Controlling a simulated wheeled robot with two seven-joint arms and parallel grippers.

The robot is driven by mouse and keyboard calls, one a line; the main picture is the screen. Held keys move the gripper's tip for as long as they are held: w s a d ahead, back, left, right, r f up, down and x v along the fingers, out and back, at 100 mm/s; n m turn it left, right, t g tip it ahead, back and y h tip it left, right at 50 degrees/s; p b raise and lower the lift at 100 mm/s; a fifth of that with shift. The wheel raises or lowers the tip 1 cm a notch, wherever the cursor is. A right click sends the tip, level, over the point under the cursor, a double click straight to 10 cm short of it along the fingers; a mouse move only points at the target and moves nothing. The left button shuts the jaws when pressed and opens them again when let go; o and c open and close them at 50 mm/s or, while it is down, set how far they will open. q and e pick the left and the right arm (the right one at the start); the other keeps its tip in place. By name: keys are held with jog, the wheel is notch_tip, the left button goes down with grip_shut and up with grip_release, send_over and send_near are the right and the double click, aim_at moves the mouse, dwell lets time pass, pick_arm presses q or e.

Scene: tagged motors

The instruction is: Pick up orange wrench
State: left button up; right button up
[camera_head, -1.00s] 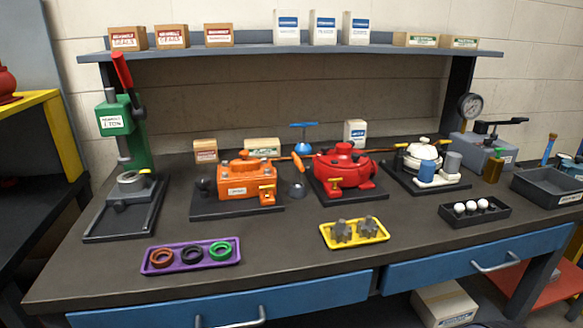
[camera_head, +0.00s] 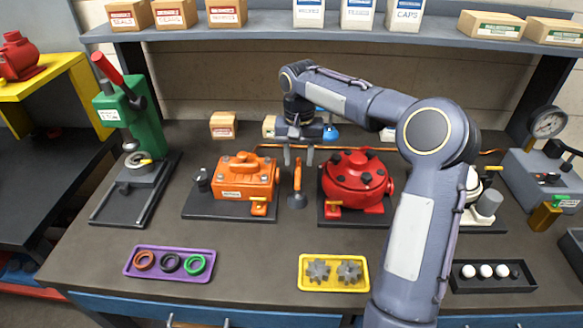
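The orange wrench (camera_head: 297,174) stands upright, its lower end at a small dark round base (camera_head: 297,201), between the orange motor and the red motor. My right gripper (camera_head: 298,158) reaches in from the right and points down over the wrench. Its two fingers are apart, with the wrench's top showing between or just below them. I cannot tell whether they touch it. My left gripper is out of view.
The orange motor (camera_head: 239,183) stands close on the left and the red motor (camera_head: 356,180) close on the right. A thin orange rod (camera_head: 345,148) runs behind. A yellow tray (camera_head: 333,286) with gears and a purple tray (camera_head: 140,274) with rings lie in front.

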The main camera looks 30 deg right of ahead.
aim_at(298, 171)
jog(key=f, duration=0.3)
jog(key=f+p, duration=0.1)
jog(key=f, duration=0.3)
jog(key=shift+s+a, duration=0.15)
jog(key=shift+s, duration=0.05)
jog(key=shift+r, duration=0.1)
grip_shut()
